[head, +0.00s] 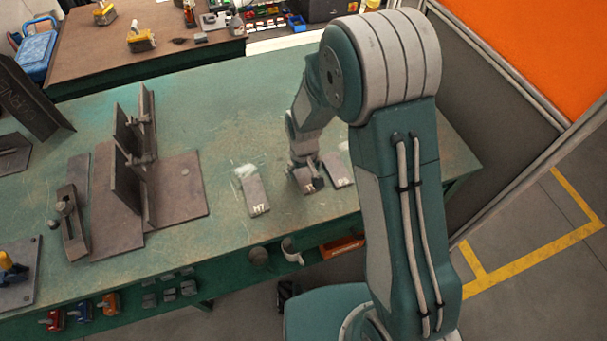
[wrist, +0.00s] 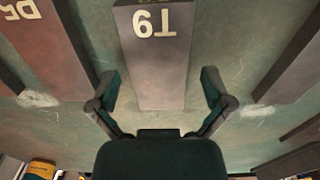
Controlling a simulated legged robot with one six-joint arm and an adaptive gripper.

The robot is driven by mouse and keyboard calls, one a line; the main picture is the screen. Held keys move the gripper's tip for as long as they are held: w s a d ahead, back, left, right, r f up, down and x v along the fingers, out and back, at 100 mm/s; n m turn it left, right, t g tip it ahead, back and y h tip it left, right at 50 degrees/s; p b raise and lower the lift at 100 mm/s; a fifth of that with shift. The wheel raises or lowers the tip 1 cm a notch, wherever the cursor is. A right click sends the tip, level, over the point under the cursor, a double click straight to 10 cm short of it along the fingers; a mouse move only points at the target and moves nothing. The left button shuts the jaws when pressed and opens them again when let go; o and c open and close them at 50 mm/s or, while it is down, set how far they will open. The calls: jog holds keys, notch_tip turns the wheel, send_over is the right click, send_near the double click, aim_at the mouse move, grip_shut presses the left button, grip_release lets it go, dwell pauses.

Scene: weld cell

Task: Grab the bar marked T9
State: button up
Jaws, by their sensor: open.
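The bar marked T9 (wrist: 158,70) is a flat grey-brown metal bar on the green table. In the wrist view its T9 mark shows upside down near the top edge. My gripper (wrist: 159,88) is open, with one finger on each side of the bar and gaps between the fingers and its sides. Whether the fingers are down at bar height I cannot tell. In the head view the T9 bar (head: 312,184) shows only in part below my wrist, which hides the rest and the fingers.
The M7 bar (head: 256,196) lies to the left of T9 and the P5 bar (head: 338,170) to the right, close by. A steel fixture with upright plates (head: 127,180) stands further left on the table (head: 225,100). The table's front edge is near the bars.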

jog(key=c, duration=1.3)
jog(key=shift+o, duration=0.2)
jog(key=shift+r, duration=0.1)
